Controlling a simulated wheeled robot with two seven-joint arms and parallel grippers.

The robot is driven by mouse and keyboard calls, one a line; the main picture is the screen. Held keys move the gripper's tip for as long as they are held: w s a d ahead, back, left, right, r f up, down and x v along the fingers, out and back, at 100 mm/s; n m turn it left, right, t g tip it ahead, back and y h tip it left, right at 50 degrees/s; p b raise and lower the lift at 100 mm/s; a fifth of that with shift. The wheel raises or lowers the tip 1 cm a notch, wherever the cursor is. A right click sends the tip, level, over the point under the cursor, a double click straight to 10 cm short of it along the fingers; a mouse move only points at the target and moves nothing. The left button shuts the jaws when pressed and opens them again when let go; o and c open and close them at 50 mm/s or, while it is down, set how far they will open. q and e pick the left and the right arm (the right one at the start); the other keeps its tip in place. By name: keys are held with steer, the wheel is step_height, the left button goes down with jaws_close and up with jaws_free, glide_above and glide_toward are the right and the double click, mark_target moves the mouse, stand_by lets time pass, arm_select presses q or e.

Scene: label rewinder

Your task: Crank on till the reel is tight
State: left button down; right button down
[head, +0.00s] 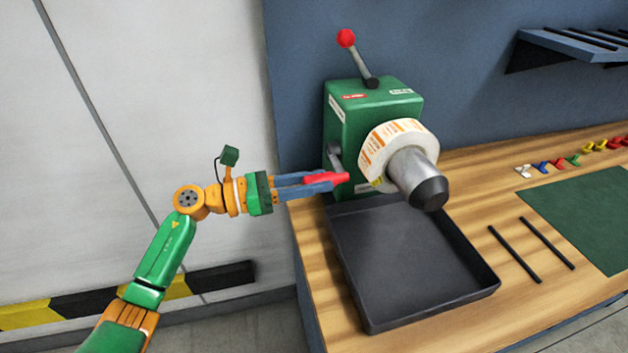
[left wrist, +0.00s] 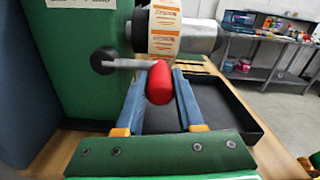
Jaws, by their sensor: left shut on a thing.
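The label rewinder is a green box (head: 345,125) at the back left of the bench in the head view. Its reel (head: 378,145) of white and orange labels sits on a grey spindle (head: 410,172) with a dark end. The reel also shows at the top of the left wrist view (left wrist: 165,30). A grey crank arm (left wrist: 125,64) runs from the box's side to a red crank handle (left wrist: 160,82). My left gripper (head: 330,182) is shut on the red handle, with a finger on each side of it. My right gripper is not in view.
A black tray (head: 487,283) stands on the wooden bench below the reel. A lever with a red knob (head: 346,38) rises from the box top. Two dark rods (head: 515,255), a green mat (head: 590,215) and several coloured pieces (head: 557,162) lie to the right. A shelf (head: 575,45) juts from the wall.

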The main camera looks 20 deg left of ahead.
arm_select(q)
steer(key=shift+r+n, duration=0.25)
steer(key=shift+n, duration=0.05)
steer(key=r+n+p, duration=0.2)
steer(key=n+p, duration=0.1)
steer(key=shift+w+a+r, duration=0.2)
steer(key=shift+w+r, duration=0.05)
steer(key=shift+r, duration=0.15)
steer(key=w+a+r+n+p, duration=0.4)
steer(key=w+n, duration=0.3)
steer(key=n, duration=0.8)
steer(key=shift+a+r+p, duration=0.4)
steer(key=shift+r+p, duration=0.2)
steer(key=shift+p, duration=0.1)
steer(key=shift+w, duration=0.1)
steer(key=c, duration=0.5)
jaws_free()
steer(key=shift+a, duration=0.1)
